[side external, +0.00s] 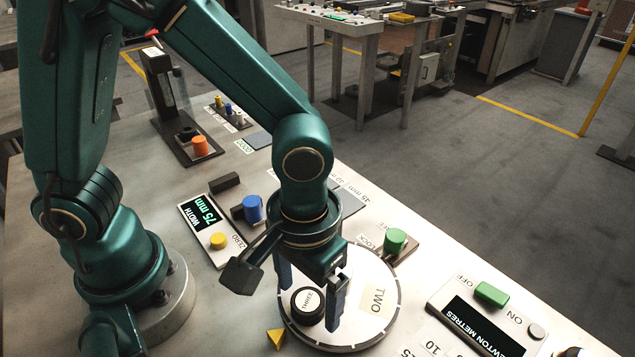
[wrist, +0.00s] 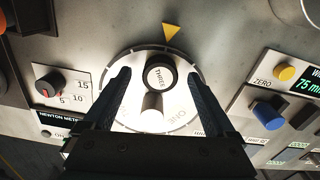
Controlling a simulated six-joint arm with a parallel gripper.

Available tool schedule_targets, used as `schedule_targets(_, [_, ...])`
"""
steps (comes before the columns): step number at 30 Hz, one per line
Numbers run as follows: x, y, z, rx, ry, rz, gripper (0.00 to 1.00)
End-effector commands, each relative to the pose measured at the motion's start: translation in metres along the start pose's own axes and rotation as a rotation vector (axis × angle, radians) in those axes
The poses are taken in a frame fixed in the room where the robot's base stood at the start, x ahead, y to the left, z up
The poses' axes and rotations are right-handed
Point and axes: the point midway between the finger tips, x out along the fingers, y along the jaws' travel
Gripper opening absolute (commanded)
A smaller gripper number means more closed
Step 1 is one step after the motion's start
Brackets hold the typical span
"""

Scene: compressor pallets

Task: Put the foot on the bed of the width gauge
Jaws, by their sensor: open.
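The foot, which I take to be the black round piece (side external: 307,306) around a white "THREE" label, is on the round white turntable (side external: 360,338). It also shows in the wrist view (wrist: 159,88). My gripper (side external: 311,305) points down over the turntable, open, with one finger on each side of the foot and a gap to each in the wrist view (wrist: 158,76). The width gauge (side external: 200,221) stands left of the gripper and reads 75 mm, with a yellow ZERO button and a blue knob (side external: 253,208). Its bed lies near two dark blocks, and its surface is hard to make out.
A green button (side external: 395,240) marked LOCK stands behind the turntable. A yellow pointer (side external: 275,338) lies at the turntable's edge. A newton-metre panel (side external: 485,325) is at the right. A dark stand (side external: 165,95) with an orange knob is at the far left.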

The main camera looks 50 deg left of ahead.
Motion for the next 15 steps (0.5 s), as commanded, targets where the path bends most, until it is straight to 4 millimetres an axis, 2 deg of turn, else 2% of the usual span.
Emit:
schedule_targets(8, [0.003, -0.0002, -0.0001, 0.0, 0.001, 0.001, 0.91])
schedule_targets(9, [0.0029, -0.0002, -0.0001, 0.0, 0.001, 0.001, 0.83])
schedule_targets(11, [0.0029, -0.0002, -0.0001, 0.0, 0.001, 0.001, 0.6])
schedule_targets(15, [0.0028, -0.0002, -0.0001, 0.0, 0.001, 0.001, 0.07])
